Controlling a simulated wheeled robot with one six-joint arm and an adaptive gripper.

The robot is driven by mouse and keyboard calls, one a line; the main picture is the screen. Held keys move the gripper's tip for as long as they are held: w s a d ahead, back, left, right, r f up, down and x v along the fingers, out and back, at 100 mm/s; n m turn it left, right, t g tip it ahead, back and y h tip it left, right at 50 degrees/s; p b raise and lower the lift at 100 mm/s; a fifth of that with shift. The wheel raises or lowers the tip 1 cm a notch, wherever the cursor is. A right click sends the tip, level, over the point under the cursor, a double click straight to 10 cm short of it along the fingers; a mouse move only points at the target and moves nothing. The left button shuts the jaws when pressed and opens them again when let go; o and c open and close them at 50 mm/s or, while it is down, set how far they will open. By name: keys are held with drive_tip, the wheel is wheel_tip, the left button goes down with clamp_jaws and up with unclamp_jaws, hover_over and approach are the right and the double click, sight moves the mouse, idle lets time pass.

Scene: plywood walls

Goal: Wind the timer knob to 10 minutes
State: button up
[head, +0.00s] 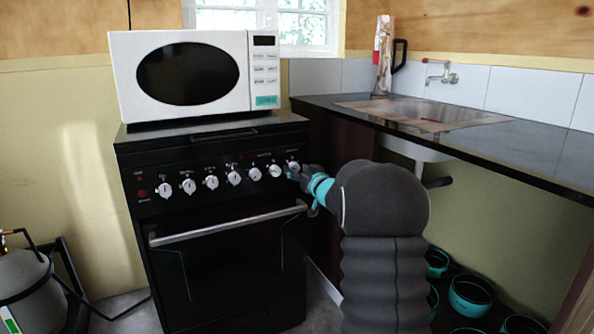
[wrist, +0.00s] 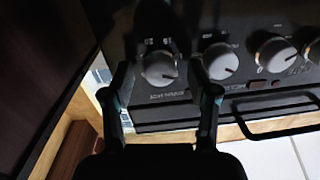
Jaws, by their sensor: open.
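The timer knob (head: 293,167) is the rightmost white knob on the black stove's (head: 225,180) front panel. In the wrist view it is the leftmost knob (wrist: 158,67), with small white numbers beside it that are hard to read. My gripper (head: 302,174) is right at this knob. In the wrist view its two dark fingers stand open, one on each side of the knob, with a visible gap to it; I cannot tell how deep they reach. The knob's pointer setting is too small to read for sure.
Several other white knobs (head: 234,178) line the panel, the nearest close beside one finger. The oven handle (head: 228,224) juts out below. A white microwave (head: 190,75) stands on the stove. A dark counter (head: 470,145) lies to the right, with teal-rimmed pots (head: 471,296) beneath.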

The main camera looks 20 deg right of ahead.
drive_tip(key=shift+w, duration=0.3)
clamp_jaws()
idle(1.1)
unclamp_jaws()
drive_tip(key=shift+s, duration=0.15)
drive_tip(key=s, duration=1.1)
drive_tip(key=shift+s+d, duration=0.4)
drive_tip(key=shift+d, duration=0.05)
